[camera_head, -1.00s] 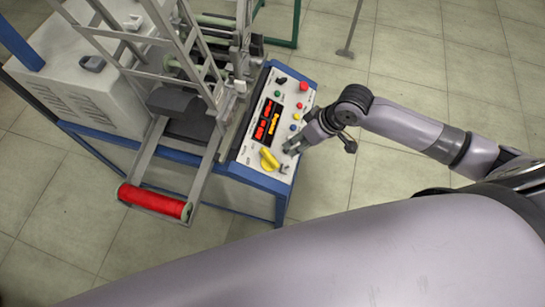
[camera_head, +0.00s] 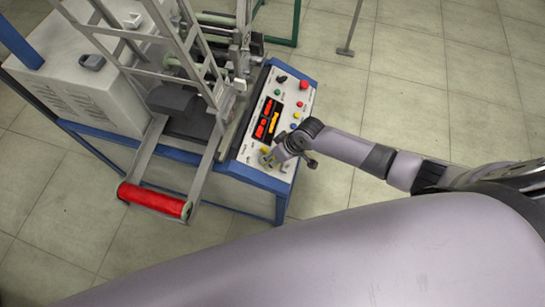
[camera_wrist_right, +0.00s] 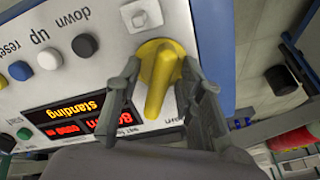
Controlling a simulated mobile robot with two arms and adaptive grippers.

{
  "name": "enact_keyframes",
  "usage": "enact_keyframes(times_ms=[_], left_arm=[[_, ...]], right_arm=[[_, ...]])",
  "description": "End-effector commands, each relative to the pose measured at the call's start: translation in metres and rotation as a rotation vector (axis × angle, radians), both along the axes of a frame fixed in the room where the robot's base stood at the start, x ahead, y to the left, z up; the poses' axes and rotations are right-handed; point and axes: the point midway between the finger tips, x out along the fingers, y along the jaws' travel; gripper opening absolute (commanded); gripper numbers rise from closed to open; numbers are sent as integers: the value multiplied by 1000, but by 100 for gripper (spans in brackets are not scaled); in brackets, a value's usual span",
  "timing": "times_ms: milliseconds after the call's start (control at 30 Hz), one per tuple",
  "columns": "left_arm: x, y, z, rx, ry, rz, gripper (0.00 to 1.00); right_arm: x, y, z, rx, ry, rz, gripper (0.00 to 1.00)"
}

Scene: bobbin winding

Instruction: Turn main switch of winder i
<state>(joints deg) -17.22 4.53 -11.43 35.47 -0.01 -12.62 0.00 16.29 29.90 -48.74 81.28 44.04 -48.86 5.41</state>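The yellow main switch (camera_wrist_right: 157,82) is a rotary knob with a long bar handle on the winder's white control panel (camera_wrist_right: 95,25). In the right wrist view its handle points down the picture. My right gripper (camera_wrist_right: 158,66) is open, with one finger on each side of the knob; gaps show between fingers and handle, and contact is not clear. In the head view my right gripper (camera_head: 271,158) covers most of the knob at the panel's near end. My left gripper is not in view.
The panel has lit displays (camera_head: 267,118), a red button (camera_head: 304,85), and blue, white and black buttons (camera_wrist_right: 48,58) close to the fingers. A red roller (camera_head: 153,200) on the winder's frame sticks out at the left.

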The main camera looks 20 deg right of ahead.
Motion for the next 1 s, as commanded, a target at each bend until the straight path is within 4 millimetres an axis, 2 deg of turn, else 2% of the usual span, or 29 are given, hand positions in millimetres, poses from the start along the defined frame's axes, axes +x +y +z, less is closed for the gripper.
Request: enact_keyframes(times_ms=[300, 833, 1000], left_arm=[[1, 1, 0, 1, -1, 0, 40], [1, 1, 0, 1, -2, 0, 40], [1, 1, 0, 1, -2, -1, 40]], right_arm=[[1, 1, -3, 0, -1, 1, 35], [0, 1, -3, 0, 0, 0, 0], [0, 1, -3, 0, 0, 0, 0]])
